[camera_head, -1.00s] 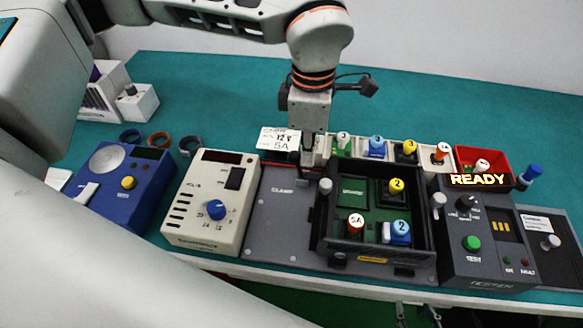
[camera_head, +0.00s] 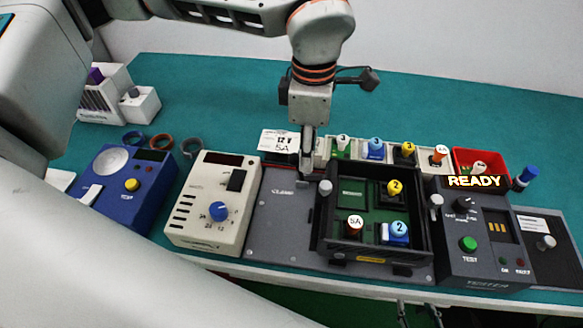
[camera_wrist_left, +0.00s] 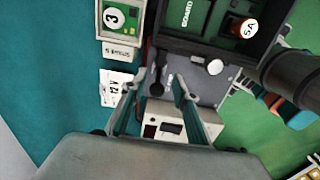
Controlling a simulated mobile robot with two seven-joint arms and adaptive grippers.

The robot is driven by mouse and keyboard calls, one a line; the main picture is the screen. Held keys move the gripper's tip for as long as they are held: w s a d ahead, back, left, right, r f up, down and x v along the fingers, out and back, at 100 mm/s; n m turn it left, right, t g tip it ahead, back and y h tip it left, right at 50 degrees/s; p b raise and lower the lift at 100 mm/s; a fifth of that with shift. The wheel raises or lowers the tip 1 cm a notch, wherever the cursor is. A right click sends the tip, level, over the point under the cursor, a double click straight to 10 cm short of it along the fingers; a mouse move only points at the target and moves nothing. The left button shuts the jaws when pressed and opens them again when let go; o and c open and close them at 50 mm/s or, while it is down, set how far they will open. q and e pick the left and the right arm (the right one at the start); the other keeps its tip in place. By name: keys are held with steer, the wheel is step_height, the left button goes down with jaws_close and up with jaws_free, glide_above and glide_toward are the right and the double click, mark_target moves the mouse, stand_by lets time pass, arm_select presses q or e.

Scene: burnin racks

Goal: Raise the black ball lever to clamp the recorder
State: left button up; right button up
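The recorder (camera_head: 376,256) is a black open frame with green boards and several labelled pegs. It sits on the grey clamp plate (camera_head: 283,225) marked CLAMP. My left gripper (camera_head: 307,158) points down behind the plate's back edge, left of the recorder. In the left wrist view its two fingers (camera_wrist_left: 158,100) are spread apart. The black ball lever (camera_wrist_left: 156,88) shows small and dark between them, with no clear contact; in the head view it is hidden or too small to tell. Two dark fingertips below the table's front edge look like my right gripper (camera_head: 418,314), apart and empty.
A beige meter (camera_head: 207,230) and a blue box (camera_head: 122,203) stand left of the plate. A tester (camera_head: 487,262) with a READY sign stands at right. A row of labelled holders and a red bin (camera_head: 481,154) lie behind the recorder.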

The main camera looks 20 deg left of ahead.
arm_select(q)
step_height(320, 180, up, 7)
steer(key=p, duration=0.3)
stand_by(0.5)
stand_by(0.5)
